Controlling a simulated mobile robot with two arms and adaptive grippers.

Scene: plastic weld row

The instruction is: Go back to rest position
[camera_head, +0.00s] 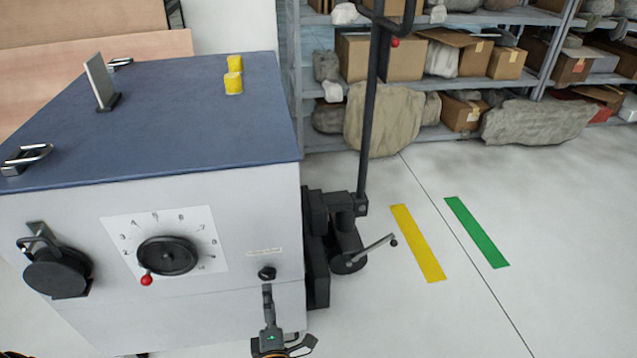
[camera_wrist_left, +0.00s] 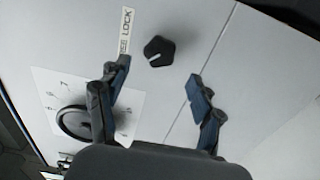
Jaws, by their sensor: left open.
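My left gripper (camera_head: 273,318) is at the bottom of the head view, in front of the white front face of the machine cabinet (camera_head: 200,292). In the left wrist view its two fingers (camera_wrist_left: 158,85) are spread apart with nothing between them. A small black lock knob (camera_head: 267,272) on the cabinet face lies just beyond the fingertips. It also shows in the left wrist view (camera_wrist_left: 159,51), apart from both fingers. My right gripper is not in view.
A numbered dial (camera_head: 167,256) with a red-tipped handle and a black latch (camera_head: 57,272) are on the cabinet face. Yellow cylinders (camera_head: 233,83) stand on the blue top. A pallet jack (camera_head: 345,240) stands right of the cabinet. The floor at right is clear, before loaded shelves (camera_head: 546,60).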

